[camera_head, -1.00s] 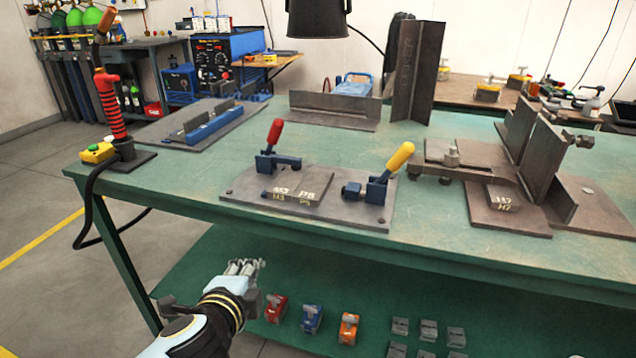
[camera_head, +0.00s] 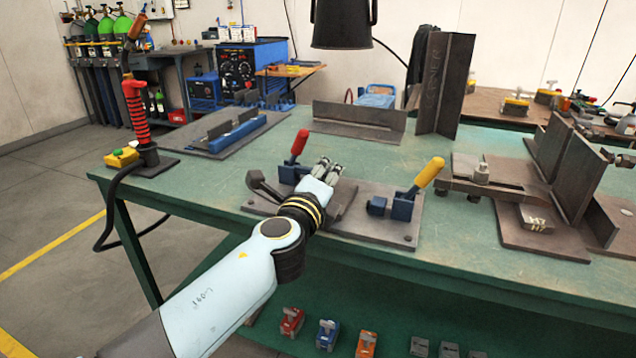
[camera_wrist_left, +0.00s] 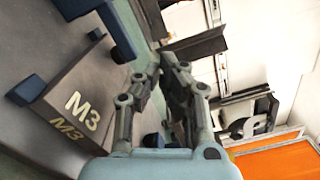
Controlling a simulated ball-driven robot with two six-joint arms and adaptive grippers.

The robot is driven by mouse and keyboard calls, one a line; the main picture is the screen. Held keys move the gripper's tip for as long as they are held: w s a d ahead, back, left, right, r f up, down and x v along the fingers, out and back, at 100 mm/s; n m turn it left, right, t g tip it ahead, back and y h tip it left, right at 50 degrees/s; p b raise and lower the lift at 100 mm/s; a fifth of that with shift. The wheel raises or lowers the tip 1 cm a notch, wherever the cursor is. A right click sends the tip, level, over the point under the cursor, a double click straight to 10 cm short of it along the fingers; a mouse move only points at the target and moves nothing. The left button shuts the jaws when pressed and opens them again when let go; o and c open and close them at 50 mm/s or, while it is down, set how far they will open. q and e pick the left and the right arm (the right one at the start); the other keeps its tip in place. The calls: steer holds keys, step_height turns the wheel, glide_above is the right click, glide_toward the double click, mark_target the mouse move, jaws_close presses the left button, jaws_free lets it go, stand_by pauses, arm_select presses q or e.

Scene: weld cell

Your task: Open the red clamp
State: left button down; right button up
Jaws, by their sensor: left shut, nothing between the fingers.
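The red clamp has a red handle (camera_head: 299,142), which stands nearly upright above its blue body on a dark fixture plate (camera_head: 376,230). My arm and hand hide much of its lower part. My left gripper (camera_head: 328,166) is just right of the red handle, above the plate. Its fingers are shut and empty; whether they touch the clamp I cannot tell. In the left wrist view, the fingers (camera_wrist_left: 172,80) reach past a block marked M3 (camera_wrist_left: 82,100). Blue parts show near that block, but the red handle is not visible there. My right gripper is not in view.
A yellow-handled clamp (camera_head: 427,175) stands at the plate's right end. A steel fixture (camera_head: 540,238) is farther right. An angle piece (camera_head: 360,121) and an upright one (camera_head: 441,85) stand behind. A dark lamp-like hood (camera_head: 343,22) hangs above.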

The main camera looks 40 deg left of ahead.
arm_select(q)
steer(key=a, duration=0.1)
steer(key=a+r+p, duration=0.1)
steer(key=a, duration=0.1)
steer(key=shift+a+r, duration=0.1)
steer(key=shift+r, duration=0.15)
steer(key=shift+a+p, duration=0.25)
steer(key=shift+p, duration=0.05)
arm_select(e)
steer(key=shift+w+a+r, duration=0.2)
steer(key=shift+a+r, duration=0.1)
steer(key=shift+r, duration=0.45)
arm_select(q)
steer(key=shift+w, duration=0.1)
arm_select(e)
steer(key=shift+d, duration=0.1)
